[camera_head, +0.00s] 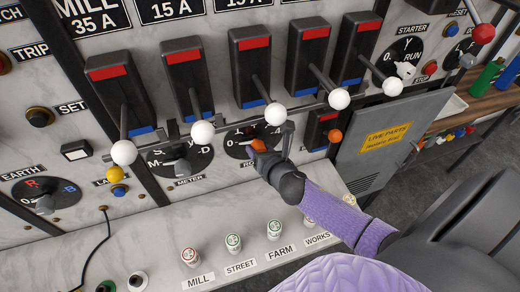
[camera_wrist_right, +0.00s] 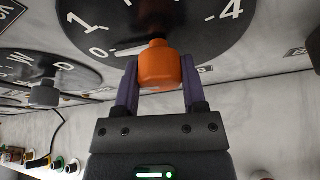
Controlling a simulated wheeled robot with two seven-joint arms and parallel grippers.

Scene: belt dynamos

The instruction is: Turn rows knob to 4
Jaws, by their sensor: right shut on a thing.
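The rows knob is an orange grip on a round black dial. In the head view the knob (camera_head: 259,145) sits on the dial (camera_head: 236,144), low on the marble panel and partly covered by my gripper. My right gripper (camera_head: 266,150) reaches it from the lower right. In the right wrist view its two fingers (camera_wrist_right: 160,82) are shut on the orange knob (camera_wrist_right: 160,66), one on each side. The dial (camera_wrist_right: 190,22) shows 0, 1 and 4 there; a pale bar beside the knob points toward 0. My left gripper is not in view.
Black switches with white-ball levers (camera_head: 274,114) hang just above the dial. A meter dial (camera_head: 182,160) is to its left, and a red-labelled switch (camera_head: 320,127) to its right. Several labelled terminals (camera_head: 233,243) stand on the ledge below. A grey cabinet (camera_head: 390,140) is farther right.

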